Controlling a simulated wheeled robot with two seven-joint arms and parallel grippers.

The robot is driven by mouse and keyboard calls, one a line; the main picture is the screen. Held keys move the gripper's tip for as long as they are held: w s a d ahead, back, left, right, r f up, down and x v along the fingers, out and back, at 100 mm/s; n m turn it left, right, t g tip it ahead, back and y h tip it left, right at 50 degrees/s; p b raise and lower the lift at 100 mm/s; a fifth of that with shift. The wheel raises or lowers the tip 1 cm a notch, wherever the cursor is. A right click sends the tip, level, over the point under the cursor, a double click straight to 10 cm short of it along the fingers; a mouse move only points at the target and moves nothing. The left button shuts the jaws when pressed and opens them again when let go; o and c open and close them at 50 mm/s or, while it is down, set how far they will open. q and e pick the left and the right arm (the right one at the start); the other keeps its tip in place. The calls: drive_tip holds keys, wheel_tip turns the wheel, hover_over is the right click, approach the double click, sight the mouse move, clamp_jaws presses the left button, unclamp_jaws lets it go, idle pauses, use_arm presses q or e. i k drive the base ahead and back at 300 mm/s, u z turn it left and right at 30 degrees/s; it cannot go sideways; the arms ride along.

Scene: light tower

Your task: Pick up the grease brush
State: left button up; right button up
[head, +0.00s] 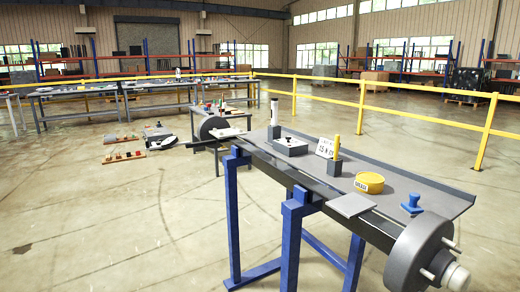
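No part clearly reads as a brush at this size. A yellow upright stick (337,147) stands in or behind a small dark grey block (334,167) on the near workbench (420,187); it may be the brush handle, but I cannot tell. A round yellow tin (369,182) with a dark-lettered label sits just right of it. Neither of my grippers is in view.
A blue knobbed object (412,204), a grey plate (351,205), a lettered white sign (325,148), a grey box (290,146) and a white cylinder (274,112) share the bench. A grey drum (415,250) juts from its near end.

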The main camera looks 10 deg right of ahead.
sight(337, 139)
drive_tip(key=u, duration=0.7)
drive_tip(key=i, duration=1.15)
drive_tip(key=z, duration=0.3)
drive_tip(key=i, duration=1.05)
drive_tip(key=z, duration=1.05)
